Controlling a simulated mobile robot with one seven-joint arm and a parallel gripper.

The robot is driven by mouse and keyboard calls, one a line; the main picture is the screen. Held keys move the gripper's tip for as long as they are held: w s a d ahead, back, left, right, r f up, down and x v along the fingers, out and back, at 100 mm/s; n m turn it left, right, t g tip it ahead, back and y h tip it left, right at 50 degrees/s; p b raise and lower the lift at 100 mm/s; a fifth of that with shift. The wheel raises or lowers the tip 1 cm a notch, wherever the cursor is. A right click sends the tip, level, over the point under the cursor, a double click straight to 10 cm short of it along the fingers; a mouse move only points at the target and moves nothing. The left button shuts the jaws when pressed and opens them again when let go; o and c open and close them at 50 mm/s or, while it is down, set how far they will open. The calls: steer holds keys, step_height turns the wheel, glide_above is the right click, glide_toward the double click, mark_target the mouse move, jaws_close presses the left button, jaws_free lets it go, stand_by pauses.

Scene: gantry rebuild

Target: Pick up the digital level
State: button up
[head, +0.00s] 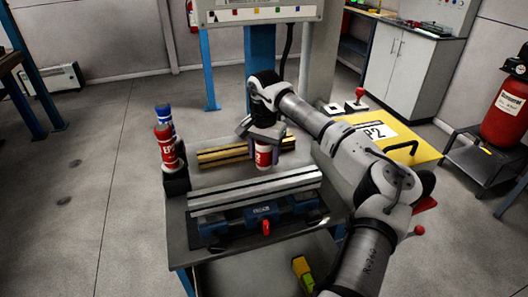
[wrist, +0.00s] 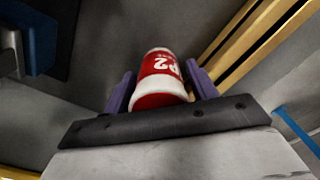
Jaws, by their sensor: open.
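I cannot tell for certain which thing is the digital level. A small yellow and green block (head: 303,272) lies low beyond the table's front edge in the head view. My gripper (head: 267,143) points down over the table. Its purple fingers stand open on either side of a red and white can marked P2 (wrist: 160,75). The can (head: 263,156) also shows in the head view, partly hidden by the gripper. I cannot tell whether the fingers touch it.
A blue vise-like device (head: 262,213) and silver rails (head: 255,190) lie at the front of the table (head: 182,235). Brass-coloured rails (head: 222,155) lie behind. Red (head: 165,146) and blue (head: 164,114) bottles stand at left. A yellow P2 panel (head: 420,153) is at right.

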steer(key=c, duration=0.8)
